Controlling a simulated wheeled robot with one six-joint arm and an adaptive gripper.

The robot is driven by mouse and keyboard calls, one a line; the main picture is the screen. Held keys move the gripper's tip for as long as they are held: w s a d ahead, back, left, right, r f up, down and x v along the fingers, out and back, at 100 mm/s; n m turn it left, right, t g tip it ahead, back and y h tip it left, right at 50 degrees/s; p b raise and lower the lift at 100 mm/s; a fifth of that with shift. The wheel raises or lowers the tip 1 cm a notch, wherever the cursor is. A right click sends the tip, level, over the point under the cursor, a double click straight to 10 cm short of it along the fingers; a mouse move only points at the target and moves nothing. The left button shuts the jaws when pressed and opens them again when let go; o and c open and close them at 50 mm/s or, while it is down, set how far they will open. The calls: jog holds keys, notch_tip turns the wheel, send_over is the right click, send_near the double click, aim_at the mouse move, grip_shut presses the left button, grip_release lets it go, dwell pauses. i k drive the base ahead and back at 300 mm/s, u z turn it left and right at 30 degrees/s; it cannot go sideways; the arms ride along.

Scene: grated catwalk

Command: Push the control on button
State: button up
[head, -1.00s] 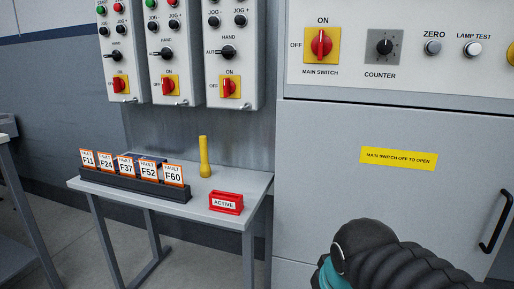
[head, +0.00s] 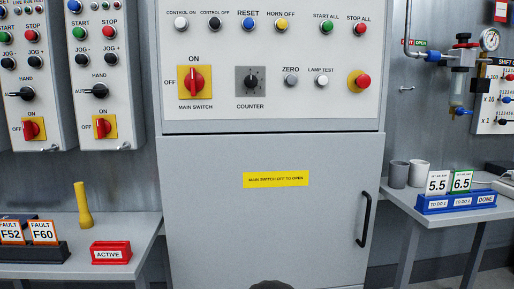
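The control on button (head: 181,24) is a white round button at the top left of the large grey control panel (head: 225,112). Its label CONTROL ON sits above it. A black control off button (head: 214,24) is just to its right, then a blue reset button (head: 249,24) and a yellow horn off button (head: 282,25). My gripper is not in view; only a dark rounded piece of my arm shows at the bottom edge. Nothing touches the control on button.
Below the buttons are the red main switch (head: 195,82) and the counter knob (head: 251,81). A left table (head: 140,232) holds a yellow flashlight (head: 82,205) and a red ACTIVE holder (head: 111,253). A right table (head: 408,204) carries cups and a blue card holder (head: 457,203).

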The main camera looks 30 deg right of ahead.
aim_at(181, 22)
jog(key=u, duration=1.6)
jog(key=k, duration=1.1)
jog(key=z, duration=1.9)
